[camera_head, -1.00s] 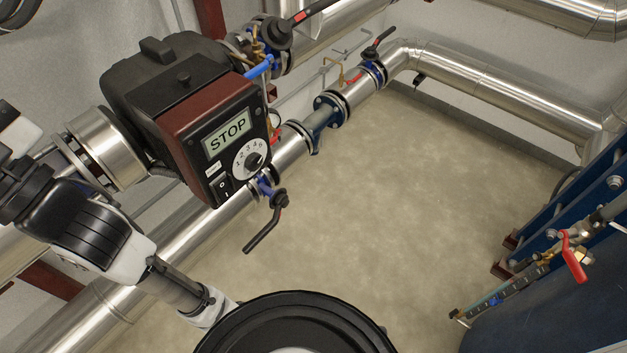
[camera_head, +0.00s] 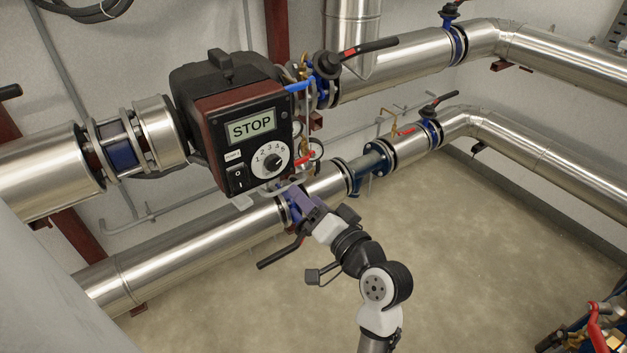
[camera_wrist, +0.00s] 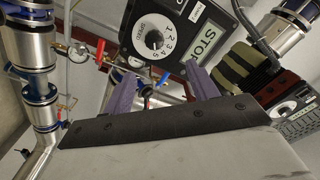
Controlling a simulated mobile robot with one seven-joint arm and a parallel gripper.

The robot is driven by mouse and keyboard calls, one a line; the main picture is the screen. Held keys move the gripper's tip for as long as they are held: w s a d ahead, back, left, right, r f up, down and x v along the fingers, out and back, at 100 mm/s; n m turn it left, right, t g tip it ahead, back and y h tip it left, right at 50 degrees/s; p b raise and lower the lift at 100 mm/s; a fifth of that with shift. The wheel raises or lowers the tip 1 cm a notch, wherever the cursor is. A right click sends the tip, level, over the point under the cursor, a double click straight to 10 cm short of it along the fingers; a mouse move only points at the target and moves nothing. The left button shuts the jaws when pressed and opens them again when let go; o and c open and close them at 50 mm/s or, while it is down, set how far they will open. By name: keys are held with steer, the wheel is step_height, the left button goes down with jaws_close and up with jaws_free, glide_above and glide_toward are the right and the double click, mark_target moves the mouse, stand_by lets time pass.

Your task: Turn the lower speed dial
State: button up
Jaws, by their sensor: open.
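The control box (camera_head: 245,130) has a dark red-brown case, a display reading STOP and a white speed dial (camera_head: 272,160) numbered around a black knob. In the head view my gripper (camera_head: 299,196) is below and slightly right of that dial, apart from it. In the wrist view a dial (camera_wrist: 153,39) stands beyond my open, empty gripper (camera_wrist: 158,68), whose purple fingers are spread. A second panel with a dial (camera_wrist: 284,112) shows at the right edge of the wrist view. I cannot tell from the pictures which dial is the lower one.
A silver pipe (camera_head: 190,255) runs behind my gripper, with a black-handled valve (camera_head: 280,252) near it. A red-handled gauge valve (camera_head: 306,158) sits right of the box. A larger pipe (camera_head: 400,65) runs above. The floor (camera_head: 450,240) at the right is open.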

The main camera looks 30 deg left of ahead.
mark_target(275, 166)
steer(key=p+x, duration=0.1)
steer(key=x, duration=0.3)
steer(key=p+x, duration=0.1)
steer(key=x, duration=0.3)
steer(key=f+p+x, duration=0.1)
steer(key=p+x, duration=0.1)
steer(key=x, duration=0.1)
steer(key=shift+w+a, duration=0.25)
steer(key=shift+a, duration=0.1)
steer(key=shift+w+a+f, duration=0.15)
steer(key=shift+w+a, duration=0.1)
steer(key=shift+a, duration=0.35)
steer(key=c, duration=1)
